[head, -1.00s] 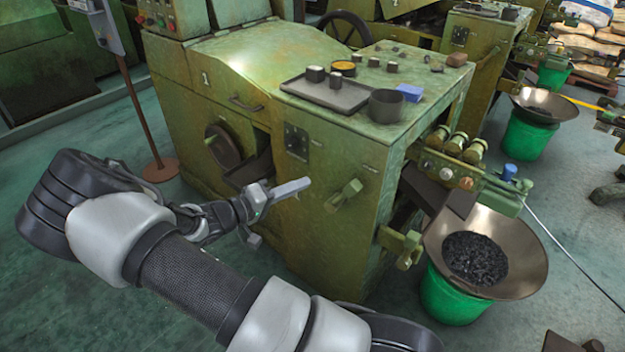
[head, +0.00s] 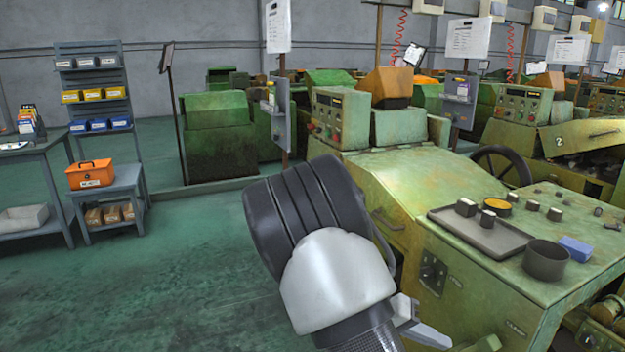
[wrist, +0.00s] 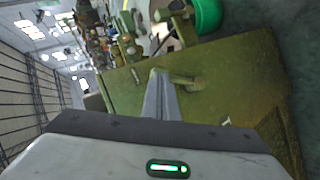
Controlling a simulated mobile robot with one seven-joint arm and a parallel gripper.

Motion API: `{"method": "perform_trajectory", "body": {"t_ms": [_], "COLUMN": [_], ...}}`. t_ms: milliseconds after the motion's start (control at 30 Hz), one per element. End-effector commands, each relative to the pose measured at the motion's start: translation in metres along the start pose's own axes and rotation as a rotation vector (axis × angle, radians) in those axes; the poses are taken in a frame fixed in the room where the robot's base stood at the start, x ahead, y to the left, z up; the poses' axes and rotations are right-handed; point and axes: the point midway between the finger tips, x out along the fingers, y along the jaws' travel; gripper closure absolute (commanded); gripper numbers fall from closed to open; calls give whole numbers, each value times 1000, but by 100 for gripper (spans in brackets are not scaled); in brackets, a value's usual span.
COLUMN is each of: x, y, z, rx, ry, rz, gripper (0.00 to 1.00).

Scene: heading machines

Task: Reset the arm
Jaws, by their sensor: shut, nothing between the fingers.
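My arm rises from the bottom of the head view, its dark and white links in front of the green heading machine (head: 490,290). My gripper (head: 432,338) shows only in part at the bottom of that view, beside the machine's front. In the wrist view my gripper (wrist: 160,78) has its two fingers together with nothing between them. It points toward the machine's green front panel (wrist: 230,75), where a handle sticks out close to the fingertips. I cannot tell the exact gap to the panel.
A grey tray (head: 480,232), a dark cup (head: 545,260) and a blue block (head: 575,249) sit on the machine top. At left stand a blue rack (head: 95,85) and a small table with an orange toolbox (head: 90,174). Green floor (head: 160,280) is open between.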

Motion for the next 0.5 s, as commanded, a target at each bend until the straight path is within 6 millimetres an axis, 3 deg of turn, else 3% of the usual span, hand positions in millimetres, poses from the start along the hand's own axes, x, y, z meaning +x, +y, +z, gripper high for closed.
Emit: {"method": "perform_trajectory", "body": {"t_ms": [233, 500], "x": [-47, -114], "y": [45, 100], "z": [45, 82], "rx": [-31, -61], "ry": [-190, -121], "rz": [-410, -823], "gripper": [100, 100]}}
